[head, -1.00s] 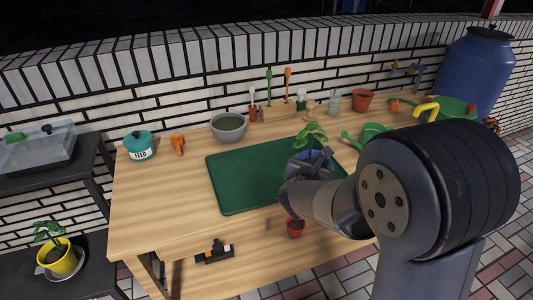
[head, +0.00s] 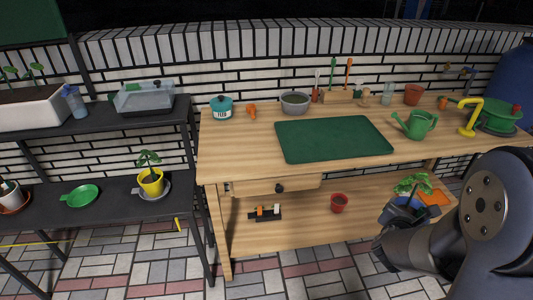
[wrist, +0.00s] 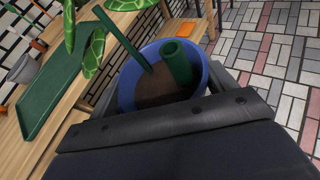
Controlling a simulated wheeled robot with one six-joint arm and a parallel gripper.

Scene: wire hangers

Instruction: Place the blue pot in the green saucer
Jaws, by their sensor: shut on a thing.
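The blue pot (head: 404,206) holds a leafy green plant and is at the right in the head view, in front of the workbench. My gripper (head: 388,226) is shut on it, and my arm hides part of the pot. In the wrist view the blue pot (wrist: 198,75) sits between the fingers, with dark soil, a green stem and a short green tube inside. A green saucer (head: 80,195) with a small side tab lies empty on the lower left shelf, far from my gripper.

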